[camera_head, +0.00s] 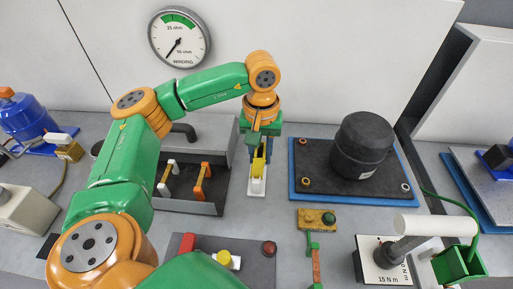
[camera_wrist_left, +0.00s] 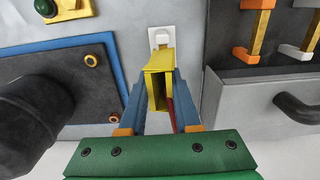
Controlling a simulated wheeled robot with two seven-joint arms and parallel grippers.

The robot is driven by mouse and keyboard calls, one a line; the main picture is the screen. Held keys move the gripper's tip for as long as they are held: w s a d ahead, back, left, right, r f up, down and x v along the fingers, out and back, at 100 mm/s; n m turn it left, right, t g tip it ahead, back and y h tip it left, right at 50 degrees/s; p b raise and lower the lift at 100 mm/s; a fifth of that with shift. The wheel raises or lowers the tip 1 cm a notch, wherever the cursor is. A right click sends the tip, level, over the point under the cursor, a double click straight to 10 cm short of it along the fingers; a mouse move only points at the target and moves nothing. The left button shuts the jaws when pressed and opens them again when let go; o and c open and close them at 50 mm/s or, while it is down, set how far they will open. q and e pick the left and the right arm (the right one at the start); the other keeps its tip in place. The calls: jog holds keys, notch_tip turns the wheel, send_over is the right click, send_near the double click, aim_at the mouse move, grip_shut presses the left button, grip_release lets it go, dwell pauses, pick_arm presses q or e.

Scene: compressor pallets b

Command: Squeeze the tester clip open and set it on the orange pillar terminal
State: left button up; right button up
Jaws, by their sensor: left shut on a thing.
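The yellow tester clip (camera_wrist_left: 158,80) is between the two blue fingers of my left gripper (camera_wrist_left: 158,112), which is shut on it. In the head view the clip (camera_head: 258,165) shows below my left gripper (camera_head: 259,152). A small white holder (camera_head: 257,186) is just below the clip; I cannot tell whether they touch. The orange-ended pillar (camera_head: 202,178) stands in the dark tray left of the gripper, beside a white-ended one (camera_head: 167,176). In the wrist view the orange-ended pillar (camera_wrist_left: 259,28) is at upper right, apart from the clip.
The black compressor (camera_head: 362,145) stands on a dark pallet (camera_head: 310,183) to the right. The grey tray box (camera_head: 214,135) is close left of the gripper. A winding dial (camera_head: 179,38) hangs on the wall. A torque stand (camera_head: 382,262) is at lower right.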

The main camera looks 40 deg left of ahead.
pick_arm(q)
grip_shut()
jog(key=r+p, duration=0.4)
jog(key=r, duration=0.1)
jog(key=shift+s+a, duration=0.15)
jog(key=shift+a, duration=0.05)
dwell(0.3)
